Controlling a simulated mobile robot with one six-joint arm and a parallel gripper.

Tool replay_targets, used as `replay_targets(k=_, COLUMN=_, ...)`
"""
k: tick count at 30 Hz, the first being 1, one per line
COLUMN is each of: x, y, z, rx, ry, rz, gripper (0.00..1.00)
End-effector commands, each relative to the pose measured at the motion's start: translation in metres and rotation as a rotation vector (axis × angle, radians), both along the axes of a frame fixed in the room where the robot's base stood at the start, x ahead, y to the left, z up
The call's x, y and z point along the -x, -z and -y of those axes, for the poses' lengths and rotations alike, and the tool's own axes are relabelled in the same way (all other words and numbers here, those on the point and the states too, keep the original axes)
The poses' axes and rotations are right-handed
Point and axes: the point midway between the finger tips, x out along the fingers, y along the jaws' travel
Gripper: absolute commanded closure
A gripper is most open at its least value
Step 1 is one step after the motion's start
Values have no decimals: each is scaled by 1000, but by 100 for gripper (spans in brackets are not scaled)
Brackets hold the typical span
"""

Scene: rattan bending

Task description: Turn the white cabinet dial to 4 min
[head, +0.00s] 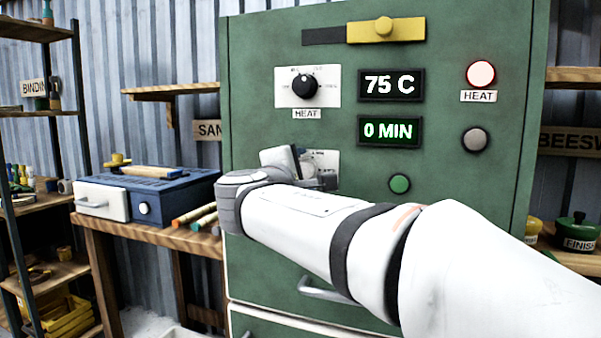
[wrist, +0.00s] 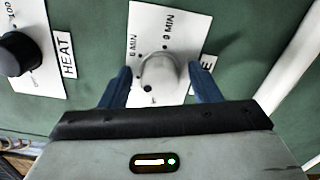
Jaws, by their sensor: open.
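The white dial (wrist: 158,72) sits on a white plate (wrist: 155,22) on the green cabinet (head: 450,35). In the wrist view, my gripper (wrist: 160,70) is open, with one blue finger on each side of the dial. Gaps show between the fingers and the dial, so it is not gripped. The plate carries "0 MIN" and other print, partly too small to read. In the head view my arm hides the dial, and only part of its plate (head: 328,158) shows. The timer display (head: 391,131) reads 0 MIN.
The black HEAT dial (head: 305,86) is above the timer plate, and the temperature display (head: 391,85) reads 75 C. A lit HEAT lamp (head: 480,74), a grey button (head: 475,139) and a green button (head: 399,183) are to the right. A drawer handle (head: 325,290) is below my arm.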

Motion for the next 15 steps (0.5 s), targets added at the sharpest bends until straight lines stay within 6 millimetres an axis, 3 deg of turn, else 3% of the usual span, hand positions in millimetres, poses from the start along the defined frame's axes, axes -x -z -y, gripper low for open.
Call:
replay_targets(k=7, x=9, y=-2, z=-4, rx=-1, ry=-1, rz=1, gripper=43)
replay_targets(k=15, x=52, y=-2, z=-20, rx=0, ry=-5, rz=0, gripper=43)
